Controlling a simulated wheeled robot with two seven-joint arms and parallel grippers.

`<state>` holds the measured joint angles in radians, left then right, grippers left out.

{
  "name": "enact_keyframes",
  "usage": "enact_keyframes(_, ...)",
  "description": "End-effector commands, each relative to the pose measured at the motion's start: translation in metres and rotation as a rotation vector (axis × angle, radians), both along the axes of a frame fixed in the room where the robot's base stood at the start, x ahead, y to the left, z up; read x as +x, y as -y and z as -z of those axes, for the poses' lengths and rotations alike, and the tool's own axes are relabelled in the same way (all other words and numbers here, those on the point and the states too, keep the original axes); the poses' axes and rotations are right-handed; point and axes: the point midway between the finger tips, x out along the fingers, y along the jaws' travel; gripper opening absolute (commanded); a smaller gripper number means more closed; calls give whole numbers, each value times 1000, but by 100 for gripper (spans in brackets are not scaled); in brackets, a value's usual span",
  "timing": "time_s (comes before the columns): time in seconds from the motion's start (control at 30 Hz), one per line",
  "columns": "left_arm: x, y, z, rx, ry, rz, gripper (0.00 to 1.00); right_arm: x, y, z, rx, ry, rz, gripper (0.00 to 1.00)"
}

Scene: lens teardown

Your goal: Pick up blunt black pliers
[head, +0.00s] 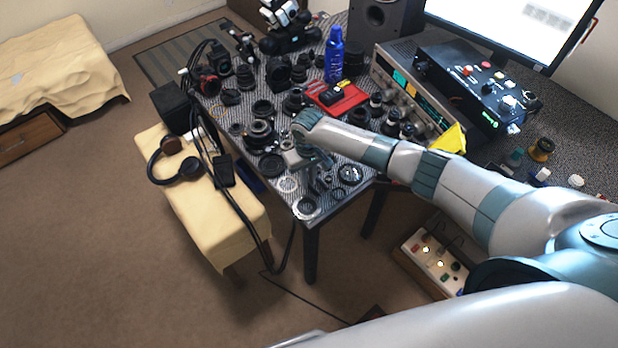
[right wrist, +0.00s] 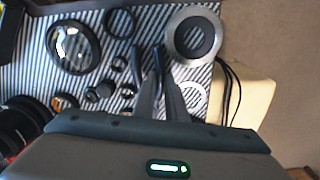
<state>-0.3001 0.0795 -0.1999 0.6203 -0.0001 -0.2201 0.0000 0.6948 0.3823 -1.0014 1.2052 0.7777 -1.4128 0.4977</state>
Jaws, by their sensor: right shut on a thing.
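My right gripper (head: 316,178) reaches over the near end of the striped work table (head: 335,203), pointing down among lens parts. In the right wrist view the gripper (right wrist: 160,92) is shut on the blunt black pliers (right wrist: 137,66). Two dark, slim handle-like ends of the pliers stick out past the fingers. The rest of the pliers is hidden by the fingers, and I cannot tell whether they touch the table. In the head view the pliers are too small and covered to make out clearly. My left gripper is not in view.
Lens rings lie close around the gripper, such as a silver-rimmed ring (right wrist: 194,37) and a large black ring (right wrist: 73,47). A red tray (head: 345,103), a blue bottle (head: 334,55) and an oscilloscope (head: 405,88) stand farther back. A cloth-covered bench (head: 225,220) adjoins the table's left side.

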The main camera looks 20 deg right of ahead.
Motion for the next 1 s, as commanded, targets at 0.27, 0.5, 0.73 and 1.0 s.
enact_keyframes(0.27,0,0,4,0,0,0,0,1,0,-8,1,2,0,0)
enact_keyframes(0.5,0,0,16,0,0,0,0,1,0,-35,2,4,-1,0)
enact_keyframes(0.73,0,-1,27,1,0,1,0,-17,35,-59,-2,2,1,0)
enact_keyframes(1.0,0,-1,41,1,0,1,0,-41,78,-90,-2,2,1,0)
